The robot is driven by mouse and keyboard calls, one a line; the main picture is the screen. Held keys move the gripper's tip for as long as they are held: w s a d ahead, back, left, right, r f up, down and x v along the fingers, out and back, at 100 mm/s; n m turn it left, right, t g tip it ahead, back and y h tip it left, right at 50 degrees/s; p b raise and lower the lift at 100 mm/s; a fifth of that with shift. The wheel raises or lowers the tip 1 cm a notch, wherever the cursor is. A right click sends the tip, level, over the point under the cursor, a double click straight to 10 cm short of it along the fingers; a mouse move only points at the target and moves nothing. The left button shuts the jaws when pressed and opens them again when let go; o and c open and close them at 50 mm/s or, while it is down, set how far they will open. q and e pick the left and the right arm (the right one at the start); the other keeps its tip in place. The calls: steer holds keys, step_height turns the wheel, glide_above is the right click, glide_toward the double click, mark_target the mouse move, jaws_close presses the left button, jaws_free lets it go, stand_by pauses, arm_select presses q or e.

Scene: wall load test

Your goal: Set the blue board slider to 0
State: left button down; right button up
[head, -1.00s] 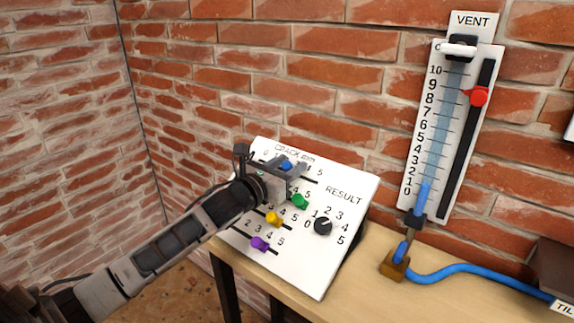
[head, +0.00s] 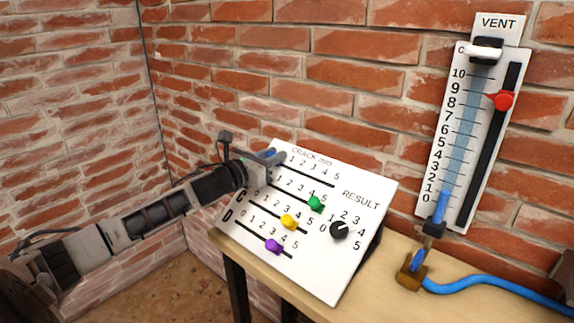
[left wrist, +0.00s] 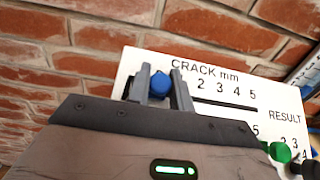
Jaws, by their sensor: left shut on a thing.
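The blue slider (left wrist: 160,84) is on the top track of the white sloped board (head: 335,268), headed CRACK mm. It is near the track's left end, left of the visible 2; the gripper hides the number by it. My left gripper (left wrist: 160,88) is shut on it, one finger on each side. In the head view, my left gripper (head: 268,160) reaches the board's upper left corner and mostly covers the blue slider (head: 270,153). My right gripper is not in view.
Below are a green slider (head: 316,203), a yellow slider (head: 289,221) and a purple slider (head: 274,246). A black RESULT knob (head: 339,230) is at the right. A VENT gauge (head: 432,187) with a red pointer (head: 503,100) hangs on the brick wall above a blue hose (head: 490,283).

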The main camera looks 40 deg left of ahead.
arm_select(q)
steer(key=shift+a+r, duration=0.1)
steer(key=shift+a, duration=0.15)
steer(key=c, duration=1.3)
jaws_free()
steer(key=shift+s, duration=0.1)
steer(key=shift+s+f, duration=0.2)
steer(key=shift+s, duration=0.05)
steer(key=s, duration=0.5)
steer(key=s+a, duration=0.1)
steer(key=s, duration=0.9)
steer(key=shift+s+a+r, duration=0.1)
steer(key=shift+a+r, duration=0.05)
